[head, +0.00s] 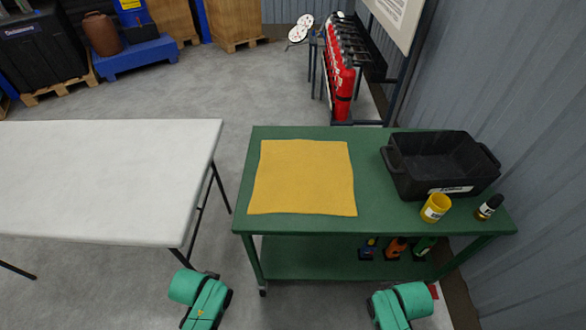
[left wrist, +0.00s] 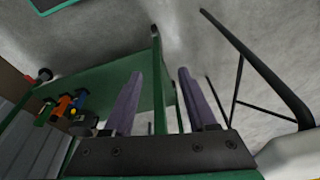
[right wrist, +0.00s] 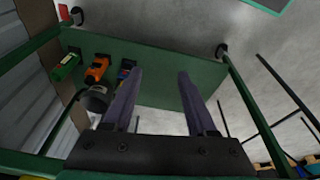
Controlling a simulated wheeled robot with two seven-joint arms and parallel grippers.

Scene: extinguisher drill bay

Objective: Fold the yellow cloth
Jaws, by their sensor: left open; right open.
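The yellow cloth (head: 302,178) lies flat and spread out on the left part of the green table (head: 375,215). It is a rough square with slightly wavy edges. Neither wrist view shows it. In the head view only my two green arms show, low in front of the table, and the grippers are out of sight. In the left wrist view my left gripper (left wrist: 162,85) has its fingers apart with nothing between them. In the right wrist view my right gripper (right wrist: 160,82) is also open and empty. Both wrist views show the table's lower shelf.
A black bin (head: 440,168) stands on the table's right, with a yellow cup (head: 435,208) and a dark bottle (head: 489,207) in front. A white table (head: 110,180) stands to the left. Tools, including an orange one (head: 396,248), lie on the lower shelf. Red extinguishers (head: 342,85) stand behind.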

